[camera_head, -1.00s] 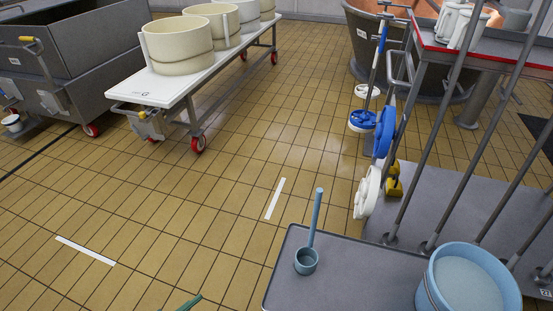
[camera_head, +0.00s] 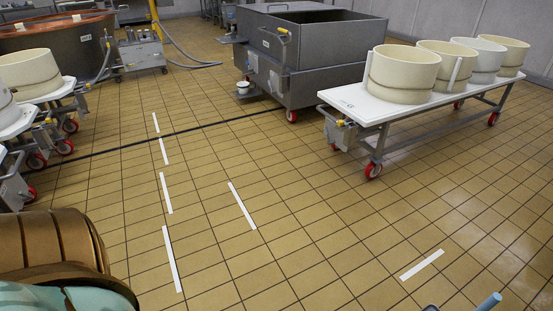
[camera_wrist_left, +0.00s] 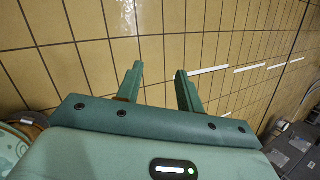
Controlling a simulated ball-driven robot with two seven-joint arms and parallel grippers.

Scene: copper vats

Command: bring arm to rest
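My left gripper (camera_wrist_left: 158,80) shows in the left wrist view. Its two green fingers stand apart with nothing between them, over the tiled floor. In the head view I see neither my left gripper nor my right gripper. No object is held in view.
A white-topped cart (camera_head: 365,105) with several cream tubs stands at the right, beside a grey steel bin (camera_head: 315,75) on wheels. More tub carts (camera_head: 45,92) and a copper vat (camera_head: 55,38) are at the left. The middle tiled floor (camera_head: 205,190) with white strips is clear.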

